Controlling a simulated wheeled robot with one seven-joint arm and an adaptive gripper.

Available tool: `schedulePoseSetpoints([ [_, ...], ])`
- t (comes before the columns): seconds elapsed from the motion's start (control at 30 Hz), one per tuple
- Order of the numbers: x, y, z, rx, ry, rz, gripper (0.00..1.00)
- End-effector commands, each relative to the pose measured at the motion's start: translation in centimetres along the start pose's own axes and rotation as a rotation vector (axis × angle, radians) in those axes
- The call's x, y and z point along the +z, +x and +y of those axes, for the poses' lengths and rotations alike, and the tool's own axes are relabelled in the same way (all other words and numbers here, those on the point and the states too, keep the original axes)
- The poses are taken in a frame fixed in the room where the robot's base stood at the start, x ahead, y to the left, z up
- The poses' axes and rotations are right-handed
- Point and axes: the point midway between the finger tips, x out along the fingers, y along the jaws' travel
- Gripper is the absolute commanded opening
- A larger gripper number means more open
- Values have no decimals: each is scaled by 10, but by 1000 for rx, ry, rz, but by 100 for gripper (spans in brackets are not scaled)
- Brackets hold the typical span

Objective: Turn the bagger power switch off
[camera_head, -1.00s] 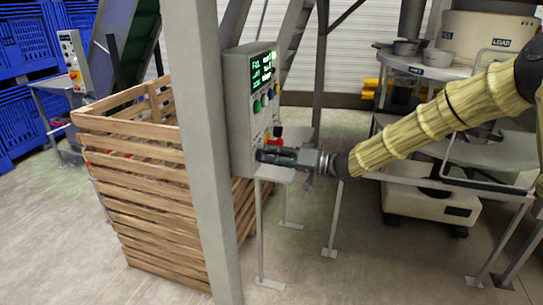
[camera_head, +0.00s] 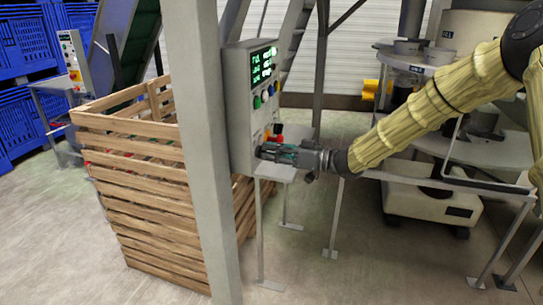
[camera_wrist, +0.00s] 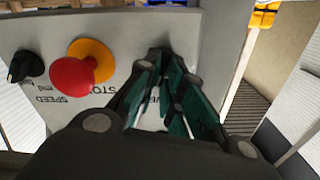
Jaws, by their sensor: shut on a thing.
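The control panel (camera_head: 240,110) is a grey box with a lit green display, round buttons and a red stop knob. My gripper (camera_head: 263,151) is at the lower front of this panel, its dark fingers with teal pads touching or nearly touching it. In the wrist view my gripper (camera_wrist: 166,58) is closed against the panel face, right of the red stop knob (camera_wrist: 73,78) on its yellow ring. Part of a printed label shows between the fingers.
A black speed knob (camera_wrist: 25,66) sits left of the stop knob. A grey post (camera_head: 196,130) and a slatted wooden crate (camera_head: 150,215) stand left of the panel. A round metal machine (camera_head: 470,150) stands at right. Open floor lies in front.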

Motion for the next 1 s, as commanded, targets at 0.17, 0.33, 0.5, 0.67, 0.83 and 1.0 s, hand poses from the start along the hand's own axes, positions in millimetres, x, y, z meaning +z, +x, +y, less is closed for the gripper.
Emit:
schedulePoseSetpoints([
  [0.17,4,0,0,0,-169,-3,0],
  [0.33,4,0,0,1,-332,-3,0],
  [0.5,5,0,-1,0,-493,-2,0],
  [0.67,6,0,-2,1,-643,-2,0],
  [0.83,6,0,-2,0,-791,-2,0],
  [1.0,6,0,-3,1,-914,-2,0],
])
